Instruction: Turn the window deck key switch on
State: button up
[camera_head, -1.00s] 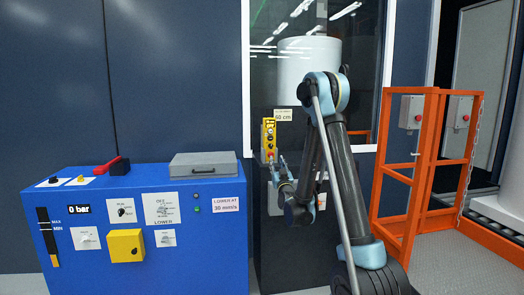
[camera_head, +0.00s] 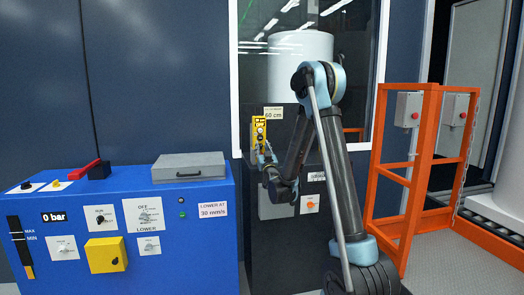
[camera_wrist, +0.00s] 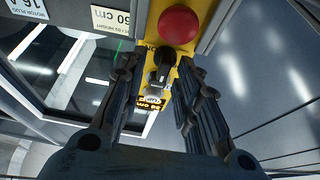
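A yellow control box (camera_head: 259,128) stands upright by the window above a dark deck cabinet. The wrist view shows its yellow face (camera_wrist: 180,50) upside down, with a red button (camera_wrist: 179,24), a black knob (camera_wrist: 163,62) and a small silvery fitting, perhaps a key switch (camera_wrist: 154,92), near an orange lit display (camera_wrist: 150,103). My gripper (camera_wrist: 160,66) is open, its two fingers apart on either side of the black knob. I cannot tell whether they touch it. In the head view my gripper (camera_head: 265,156) is at the box's lower part, partly covering it.
A blue control cabinet (camera_head: 210,240) with switches and a yellow knob box (camera_head: 106,254) stands at the left. An orange railing (camera_head: 421,170) with grey button boxes is at the right. A window (camera_head: 350,60) is behind the yellow box. A 60 cm label (camera_head: 273,113) is beside it.

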jog(key=shift+a, duration=0.1)
grip_shut()
jog(key=shift+m, duration=0.4)
jog(key=m+h, duration=0.2)
jog(key=m, duration=0.3)
jog(key=m+g+h, duration=0.1)
jog(key=m+h, duration=0.2)
jog(key=m, duration=0.2)
jog(key=m+h, duration=0.2)
jog(key=m, duration=0.3)
jog(key=shift+m+h, duration=0.3)
jog(key=m+g, duration=0.1)
jog(key=m, duration=0.2)
jog(key=m+g, duration=0.1)
jog(key=m, duration=0.2)
jog(key=shift+g+h, duration=0.4)
